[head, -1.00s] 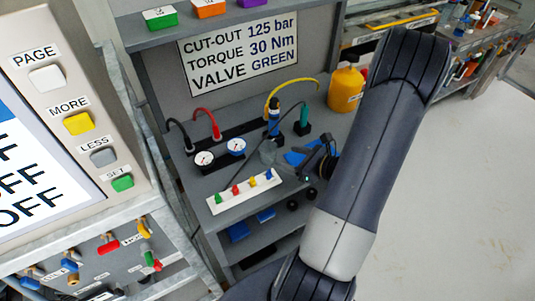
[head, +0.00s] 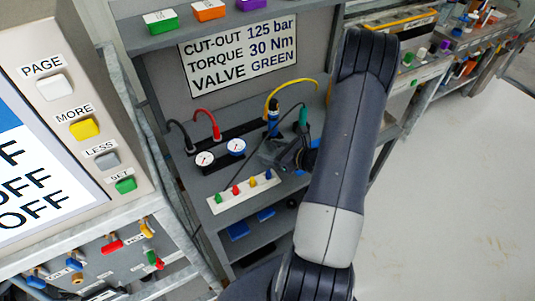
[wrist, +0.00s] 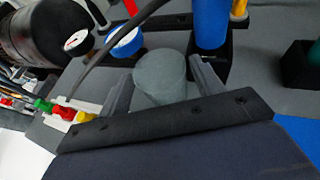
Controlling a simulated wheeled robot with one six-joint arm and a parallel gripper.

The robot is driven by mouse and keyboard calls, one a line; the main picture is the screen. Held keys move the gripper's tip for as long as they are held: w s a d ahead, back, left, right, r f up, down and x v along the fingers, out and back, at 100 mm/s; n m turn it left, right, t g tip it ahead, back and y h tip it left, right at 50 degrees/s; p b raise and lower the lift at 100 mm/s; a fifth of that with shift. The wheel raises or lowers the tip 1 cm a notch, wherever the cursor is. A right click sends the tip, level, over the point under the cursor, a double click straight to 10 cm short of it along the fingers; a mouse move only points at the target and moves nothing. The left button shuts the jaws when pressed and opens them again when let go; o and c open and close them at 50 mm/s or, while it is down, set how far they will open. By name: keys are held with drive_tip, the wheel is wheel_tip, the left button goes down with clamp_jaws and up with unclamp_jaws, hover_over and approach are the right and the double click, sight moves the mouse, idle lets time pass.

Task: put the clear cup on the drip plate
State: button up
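The clear cup (wrist: 160,80) looks like a greyish see-through cylinder in the wrist view. It stands upright on the grey bench between the two fingers of my gripper (wrist: 163,88). A narrow gap shows beside the cup on each side, so the fingers look open around it. In the head view my gripper (head: 284,152) is low over the bench and mostly hides the cup. I cannot make out the drip plate for certain. A flat blue piece (wrist: 297,138) lies at the lower right of the wrist view.
A blue cylinder (wrist: 211,25) in a black holder stands close behind the cup. Two gauges (head: 205,158) and hoses are to the left. A white strip with coloured knobs (head: 243,192) lies in front. A green-topped item (head: 303,116) stands behind my gripper.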

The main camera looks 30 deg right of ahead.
drive_tip(key=c, duration=0.8)
drive_tip(key=shift+o, duration=0.2)
drive_tip(key=shift+r, duration=0.1)
